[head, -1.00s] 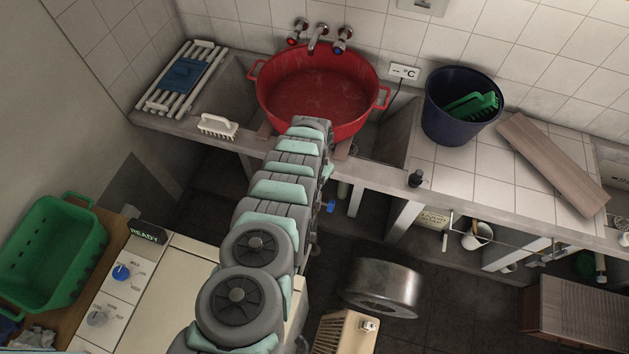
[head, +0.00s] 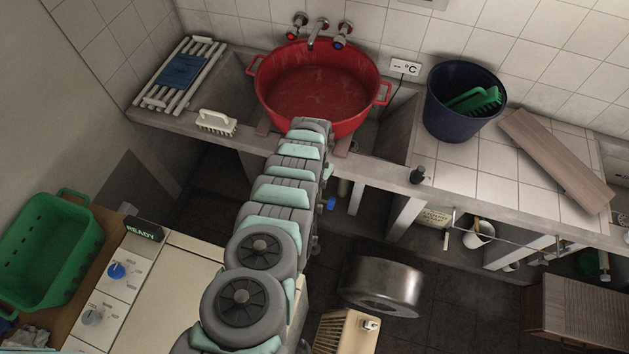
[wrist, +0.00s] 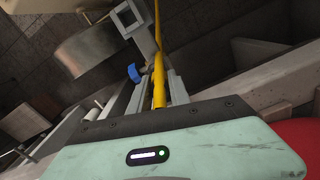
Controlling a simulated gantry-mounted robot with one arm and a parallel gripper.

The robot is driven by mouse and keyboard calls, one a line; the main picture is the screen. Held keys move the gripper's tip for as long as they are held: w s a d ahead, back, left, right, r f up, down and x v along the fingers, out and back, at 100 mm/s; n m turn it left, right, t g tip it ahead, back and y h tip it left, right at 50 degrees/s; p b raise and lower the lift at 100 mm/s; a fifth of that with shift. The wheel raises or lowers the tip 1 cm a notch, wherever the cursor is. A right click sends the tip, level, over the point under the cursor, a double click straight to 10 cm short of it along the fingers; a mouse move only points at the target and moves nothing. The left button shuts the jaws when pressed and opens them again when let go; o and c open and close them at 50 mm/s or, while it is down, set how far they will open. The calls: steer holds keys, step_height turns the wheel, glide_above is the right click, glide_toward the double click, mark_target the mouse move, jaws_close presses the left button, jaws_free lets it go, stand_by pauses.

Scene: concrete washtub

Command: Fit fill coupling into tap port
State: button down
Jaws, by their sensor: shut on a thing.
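My gripper (wrist: 157,95) shows in the wrist view beyond its mint-green body, with its jaws shut on a yellow hose-like piece (wrist: 158,45). This yellow piece runs up to the top edge of the picture. I cannot make out the fill coupling as a separate part. A blue tap handle (wrist: 133,73) appears just left of the yellow piece. It also shows in the head view (head: 330,204), below the counter edge and right of my arm. The tap port's opening cannot be made out. In the head view my arm hides my gripper.
A red tub (head: 318,95) sits in the washtub under the wall taps (head: 318,35). A dark blue bucket (head: 462,115) and wooden board (head: 560,160) lie to its right. A steel drum (head: 382,285) and beige heater (head: 345,330) stand on the floor below.

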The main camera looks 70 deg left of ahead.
steer(key=shift+f+b, duration=0.3)
steer(key=shift+f, duration=0.1)
steer(key=c, duration=1.1)
jaws_free()
steer(key=shift+c, duration=0.2)
steer(key=shift+r, duration=0.15)
steer(key=shift+r+p, duration=0.8)
steer(key=shift+r, duration=0.65)
step_height(320, 180, up, 6)
steer(key=shift+w+a+f, duration=0.1)
steer(key=shift+r, duration=1)
steer(key=shift+f, duration=0.1)
